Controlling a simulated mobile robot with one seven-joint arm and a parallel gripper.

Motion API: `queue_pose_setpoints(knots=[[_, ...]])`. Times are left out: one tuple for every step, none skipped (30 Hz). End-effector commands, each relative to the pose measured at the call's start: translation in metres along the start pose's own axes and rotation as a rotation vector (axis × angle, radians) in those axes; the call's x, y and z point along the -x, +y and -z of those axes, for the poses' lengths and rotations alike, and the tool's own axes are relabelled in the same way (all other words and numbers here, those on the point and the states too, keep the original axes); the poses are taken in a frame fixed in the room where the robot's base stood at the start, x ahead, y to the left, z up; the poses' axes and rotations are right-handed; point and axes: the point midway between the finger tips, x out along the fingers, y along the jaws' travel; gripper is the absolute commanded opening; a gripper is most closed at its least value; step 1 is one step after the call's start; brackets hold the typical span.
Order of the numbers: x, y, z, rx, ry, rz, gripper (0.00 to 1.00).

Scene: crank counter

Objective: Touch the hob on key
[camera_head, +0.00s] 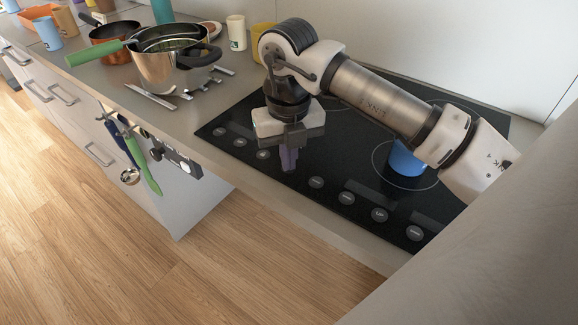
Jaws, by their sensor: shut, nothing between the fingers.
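The black glass hob (335,125) is set in the counter. A row of round grey touch keys runs along its front edge. One key (263,154) is just left of my fingers and another key (316,182) is just right of them. The key labels are too small to read, so I cannot tell which is the on key. My gripper (289,166) points down, shut and empty, over the front edge of the hob between these keys. I cannot tell whether the fingertips touch the glass. The fingers may hide a key behind them.
A blue container (407,161) stands on the hob under my forearm. A steel pot (168,72), cutlery (152,96), a white mug (236,33) and a yellow mug (257,44) stand left and behind. Utensils (138,160) hang on the counter front.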

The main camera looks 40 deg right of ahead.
Motion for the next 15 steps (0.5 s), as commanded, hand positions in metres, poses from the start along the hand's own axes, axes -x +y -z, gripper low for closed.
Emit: queue_pose_setpoints(knots=[[0.002, 0.000, 0.000, 0.000, 0.000, 0.000, 0.00], [0.003, 0.000, 0.000, 0.000, 0.000, 0.000, 0.00], [0.006, 0.000, 0.000, 0.000, 0.000, 0.000, 0.00], [0.008, 0.000, 0.000, 0.000, 0.000, 0.000, 0.00], [0.011, 0.000, 0.000, 0.000, 0.000, 0.001, 0.00], [0.014, 0.000, 0.000, 0.000, 0.000, 0.001, 0.00], [0.018, 0.000, 0.000, 0.000, 0.000, 0.001, 0.00], [0.021, 0.000, 0.000, 0.000, -0.001, 0.002, 0.00], [0.025, 0.000, 0.000, 0.000, -0.001, 0.002, 0.00], [0.028, 0.000, 0.000, 0.000, -0.001, 0.002, 0.00], [0.031, 0.000, 0.000, 0.000, -0.001, 0.002, 0.00], [0.035, 0.000, 0.000, 0.000, -0.001, 0.001, 0.00], [0.038, 0.000, 0.000, 0.000, -0.001, 0.001, 0.00], [0.041, 0.000, 0.000, 0.000, -0.001, 0.000, 0.00], [0.045, 0.000, 0.000, -0.001, -0.001, 0.000, 0.00]])
